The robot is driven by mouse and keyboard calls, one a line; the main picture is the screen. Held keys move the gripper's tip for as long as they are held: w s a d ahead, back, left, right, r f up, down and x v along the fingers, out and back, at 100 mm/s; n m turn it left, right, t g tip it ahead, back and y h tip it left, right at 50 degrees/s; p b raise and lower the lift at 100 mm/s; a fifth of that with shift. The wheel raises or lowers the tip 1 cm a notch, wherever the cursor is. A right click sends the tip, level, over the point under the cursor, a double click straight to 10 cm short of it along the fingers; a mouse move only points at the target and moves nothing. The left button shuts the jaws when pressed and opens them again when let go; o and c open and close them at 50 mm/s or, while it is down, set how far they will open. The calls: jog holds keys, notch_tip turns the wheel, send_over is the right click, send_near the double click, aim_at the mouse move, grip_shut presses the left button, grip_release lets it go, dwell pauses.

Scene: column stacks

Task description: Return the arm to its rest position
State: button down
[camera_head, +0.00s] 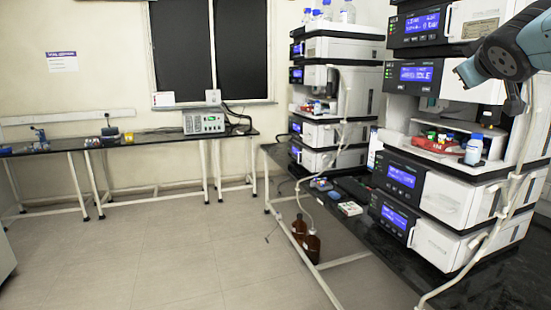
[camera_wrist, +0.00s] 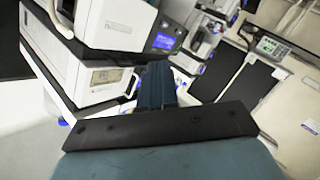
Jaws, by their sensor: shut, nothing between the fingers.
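My arm (camera_head: 508,52) shows at the upper right of the head view, in front of the near instrument stack. Its blue-grey and dark links hide part of that stack's upper modules. My gripper's fingers are not clearly seen in the head view. In the wrist view my gripper (camera_wrist: 157,72) stands up from the dark bar at the middle. Its fingers are together, with nothing seen between them. The tilted white instrument modules (camera_wrist: 105,82) lie beyond it to the left.
The near stack (camera_head: 440,198) has an open bay with a red tray (camera_head: 437,145) and a blue-capped bottle (camera_head: 474,149). A second stack (camera_head: 339,49) stands farther back on the black bench. Brown bottles (camera_head: 312,246) stand on the floor. The floor (camera_head: 175,262) at left is clear.

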jog(key=s+a+f+m+g+y, duration=0.1)
jog(key=s+a+f+g, duration=0.2)
jog(key=s+a+f, duration=0.2)
jog(key=s+a+f+m+g+y, duration=0.1)
jog(key=s+a+f, duration=0.5)
jog(key=f, duration=0.6)
jog(key=s+a+f+m+g+y, duration=0.1)
jog(key=s+a+f+g+y, duration=0.2)
jog(key=s+a+f+g, duration=0.2)
notch_tip(320, 180, down, 4)
jog(key=shift+s+a+r, duration=0.15)
jog(key=shift+s+a, duration=0.15)
jog(key=shift+a, duration=0.45)
